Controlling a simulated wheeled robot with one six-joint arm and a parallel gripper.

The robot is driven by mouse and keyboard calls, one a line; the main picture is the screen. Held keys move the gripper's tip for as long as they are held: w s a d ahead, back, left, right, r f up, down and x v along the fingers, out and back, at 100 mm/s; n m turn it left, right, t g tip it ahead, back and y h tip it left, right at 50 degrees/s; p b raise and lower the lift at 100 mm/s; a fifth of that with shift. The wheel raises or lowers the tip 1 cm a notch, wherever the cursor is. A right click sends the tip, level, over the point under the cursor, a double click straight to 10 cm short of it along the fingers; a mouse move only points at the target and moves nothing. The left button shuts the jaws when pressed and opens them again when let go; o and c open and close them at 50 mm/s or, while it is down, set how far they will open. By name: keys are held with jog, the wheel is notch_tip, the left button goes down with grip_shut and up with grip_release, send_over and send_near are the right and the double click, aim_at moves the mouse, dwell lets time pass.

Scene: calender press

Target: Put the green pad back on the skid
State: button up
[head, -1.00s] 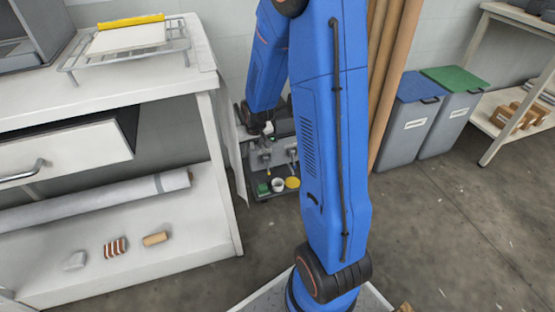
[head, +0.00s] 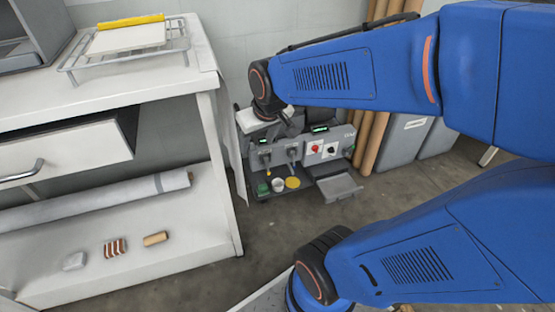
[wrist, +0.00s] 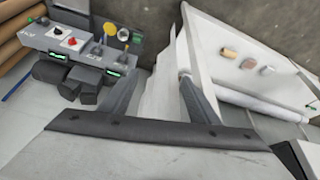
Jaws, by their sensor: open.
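A small green thing (head: 263,189) sits on the dark low ledge (head: 262,199) at the foot of the grey press in the head view, left of a white ring (head: 278,185) and a yellow disc (head: 292,182). It is too small to tell whether it is the green pad. I cannot pick out the skid for sure. My gripper (wrist: 158,95) is open and empty in the wrist view, its two grey fingers apart, with a pale hanging sheet beyond them. In the head view my arm's end is in front of the press and its fingers are not clear.
The press front (head: 312,150) has levers and red and black knobs; a grey tray (head: 338,187) juts from it. A white bench (head: 215,150) stands left, with a wire rack (head: 180,45) on top and a roll (head: 100,200) below. Brown tubes and grey bins stand right. Floor between is clear.

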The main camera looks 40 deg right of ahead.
jog(key=s+a+r, duration=0.2)
jog(key=s+r, duration=0.1)
jog(key=s, duration=0.9)
jog(key=shift+s+r+n, duration=0.25)
jog(key=shift+r+n, duration=0.05)
jog(key=shift+r, duration=0.05)
